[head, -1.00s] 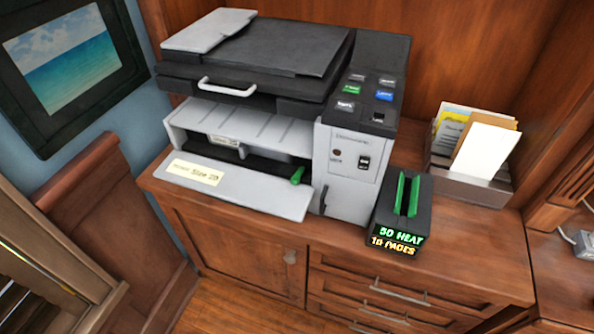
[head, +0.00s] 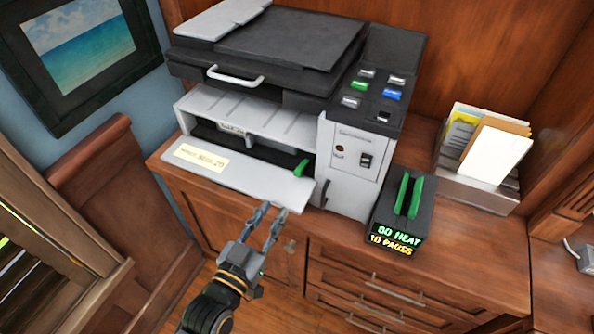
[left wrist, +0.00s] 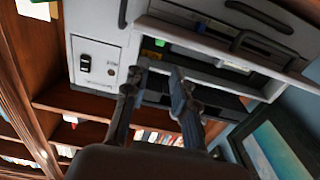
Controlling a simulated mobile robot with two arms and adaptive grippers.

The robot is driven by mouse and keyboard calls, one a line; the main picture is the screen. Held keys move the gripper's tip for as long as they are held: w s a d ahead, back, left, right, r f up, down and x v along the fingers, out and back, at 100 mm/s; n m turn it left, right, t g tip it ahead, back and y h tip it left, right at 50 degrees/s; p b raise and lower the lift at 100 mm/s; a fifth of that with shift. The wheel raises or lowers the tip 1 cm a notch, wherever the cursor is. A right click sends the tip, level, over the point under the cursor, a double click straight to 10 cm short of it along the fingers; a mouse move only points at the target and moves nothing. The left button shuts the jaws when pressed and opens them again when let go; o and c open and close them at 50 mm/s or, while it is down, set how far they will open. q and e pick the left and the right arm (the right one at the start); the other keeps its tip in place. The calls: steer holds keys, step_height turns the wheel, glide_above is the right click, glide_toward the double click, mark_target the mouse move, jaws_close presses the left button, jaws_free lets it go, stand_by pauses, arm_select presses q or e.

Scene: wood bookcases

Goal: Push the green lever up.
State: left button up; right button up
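The green lever (head: 301,168) is a small tilted tab inside the open front of the grey and black printer (head: 348,165), at the right end of the opening above the lowered tray flap (head: 240,175). My left gripper (head: 271,210) is in front of and below the flap, lower left of the lever. Its fingers are apart with nothing between them. In the left wrist view, the view is turned over, and a green bit of the lever (left wrist: 160,42) shows just beyond the open fingertips. A gap separates gripper and lever in the head view. My right gripper is not in view.
A black device (head: 402,210) with green strips and a lit display stands right of the printer. A paper holder (head: 480,185) is farther right. The wooden cabinet (head: 350,270) carries them. A framed picture (head: 80,60) hangs at left.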

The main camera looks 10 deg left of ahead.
mark_target(297, 174)
arm_select(q)
steer(key=p+x, duration=0.1)
steer(key=x, duration=1.2)
steer(key=shift+f, duration=0.15)
jaws_close()
